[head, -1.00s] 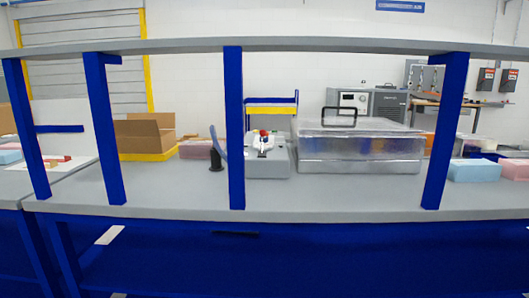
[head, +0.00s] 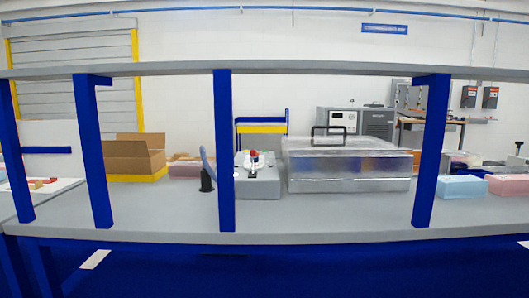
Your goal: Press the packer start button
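A grey machine box (head: 260,182) stands on the grey bench, partly behind a blue post. On its top is a small red knob or button (head: 253,153) with a white and dark part around it; at this size I cannot tell which part is the packer start button. To its right stands a large clear-lidded metal box (head: 348,172) with a black handle, which may belong to the same equipment. My gripper is not in view.
The bench (head: 330,212) has a clear front strip. Blue posts (head: 225,150) and an upper shelf (head: 300,68) stand before the machine. A cardboard box (head: 134,155), a dark stand (head: 206,180), a blue foam block (head: 462,187) and a pink one (head: 508,185) are on the bench.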

